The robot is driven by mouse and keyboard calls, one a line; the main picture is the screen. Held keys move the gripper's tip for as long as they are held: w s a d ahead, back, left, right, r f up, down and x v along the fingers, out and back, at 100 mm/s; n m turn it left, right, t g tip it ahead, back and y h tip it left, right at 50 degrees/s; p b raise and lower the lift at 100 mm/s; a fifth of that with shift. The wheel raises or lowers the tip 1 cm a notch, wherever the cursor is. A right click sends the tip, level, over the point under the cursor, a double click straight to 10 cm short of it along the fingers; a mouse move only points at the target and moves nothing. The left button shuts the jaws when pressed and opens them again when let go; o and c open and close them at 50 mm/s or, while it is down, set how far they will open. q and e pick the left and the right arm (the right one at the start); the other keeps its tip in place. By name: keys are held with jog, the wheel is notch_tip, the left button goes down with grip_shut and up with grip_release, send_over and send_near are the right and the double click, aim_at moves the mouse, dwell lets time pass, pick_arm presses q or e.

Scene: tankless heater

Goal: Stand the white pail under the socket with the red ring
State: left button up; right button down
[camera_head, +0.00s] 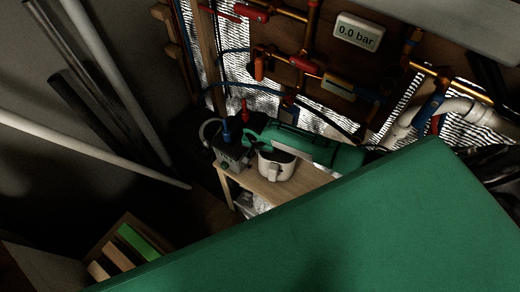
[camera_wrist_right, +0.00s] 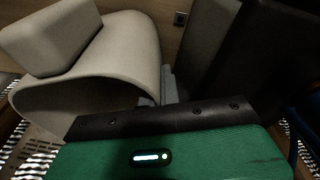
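The white pail (camera_head: 277,166) stands upright on a small wooden bench, its blocky handle facing me. In the right wrist view the pail (camera_wrist_right: 125,50) looms large at the left, with its open mouth and handle block showing. My right gripper (camera_head: 262,142) is at the pail's far rim in the head view. Its dark finger parts (camera_wrist_right: 215,60) are close beside the pail wall; whether they pinch the wall is hidden. A red ring-like part (camera_head: 436,124) shows near the white pipe at right, but I cannot tell if it is the socket's ring. My left gripper is out of view.
A grey pump box (camera_head: 232,158) with blue and red fittings stands left of the pail on the wooden bench (camera_head: 262,187). Copper pipes with red valves (camera_head: 304,65) and a 0.0 bar gauge (camera_head: 359,32) are behind. Several long pipes (camera_head: 90,155) lean at left.

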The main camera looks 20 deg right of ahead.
jog(key=shift+f, duration=0.35)
jog(key=c, duration=1.6)
grip_release()
jog(key=shift+o, duration=0.2)
jog(key=r, duration=0.4)
jog(key=s+a+r+b, duration=0.1)
jog(key=r, duration=0.8)
jog(key=shift+s+a+r, duration=0.15)
jog(key=shift+s+r, duration=0.15)
jog(key=shift+r, duration=0.05)
